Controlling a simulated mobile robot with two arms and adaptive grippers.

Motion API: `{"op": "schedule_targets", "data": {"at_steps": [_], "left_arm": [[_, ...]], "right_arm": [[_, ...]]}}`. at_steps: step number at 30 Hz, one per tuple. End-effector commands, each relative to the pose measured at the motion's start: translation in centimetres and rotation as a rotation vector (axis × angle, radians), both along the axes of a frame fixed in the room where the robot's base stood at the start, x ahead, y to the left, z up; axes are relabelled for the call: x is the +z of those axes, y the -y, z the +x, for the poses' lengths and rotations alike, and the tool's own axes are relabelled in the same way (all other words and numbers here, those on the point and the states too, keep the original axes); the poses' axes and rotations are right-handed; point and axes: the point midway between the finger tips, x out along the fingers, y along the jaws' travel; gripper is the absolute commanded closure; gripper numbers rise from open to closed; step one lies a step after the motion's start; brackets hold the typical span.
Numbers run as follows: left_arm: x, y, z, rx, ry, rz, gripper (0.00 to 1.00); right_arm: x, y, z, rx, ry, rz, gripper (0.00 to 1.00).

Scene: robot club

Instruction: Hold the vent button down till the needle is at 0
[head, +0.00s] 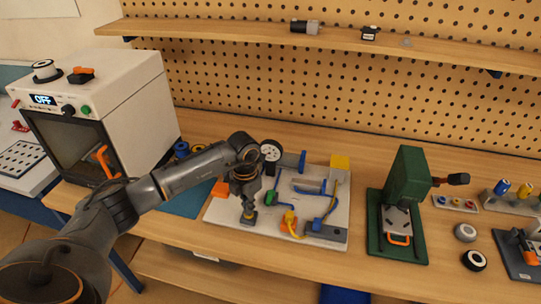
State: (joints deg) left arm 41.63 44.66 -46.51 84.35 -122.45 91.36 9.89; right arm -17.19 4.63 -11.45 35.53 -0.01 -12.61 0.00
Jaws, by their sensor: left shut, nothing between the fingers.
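A white board (222,212) on the bench carries a small pneumatic rig with blue and yellow tubing. A round white-faced gauge (271,150) stands at its back left; its needle is too small to read. My left gripper (248,208) is shut and empty, pointing down over the front left of the board. Its tips are at or just above a small blue-grey block (247,220); I cannot tell whether they touch. No vent button can be made out clearly; the gripper may hide it. My right gripper is not in view.
A green press (406,190) stands right of the board. A white oven-like box (130,90) with an OFF display stands at the left. A green lever (270,199) and an orange-yellow part (290,220) are close to my gripper. A shelf (340,38) runs above.

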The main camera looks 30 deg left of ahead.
Motion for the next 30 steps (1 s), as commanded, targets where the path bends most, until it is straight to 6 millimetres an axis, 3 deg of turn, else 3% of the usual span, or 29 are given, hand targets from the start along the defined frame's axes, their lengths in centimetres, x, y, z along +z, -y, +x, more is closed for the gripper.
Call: {"op": "schedule_targets", "data": {"at_steps": [16, 30], "left_arm": [[5.9, 0.0, 0.0, 0.0, 0.001, 0.001, 1.0], [6.3, 0.0, 0.0, 0.0, 0.0, 0.0, 1.0]], "right_arm": [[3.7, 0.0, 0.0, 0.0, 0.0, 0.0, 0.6], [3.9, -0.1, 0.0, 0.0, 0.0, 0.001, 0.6]]}}
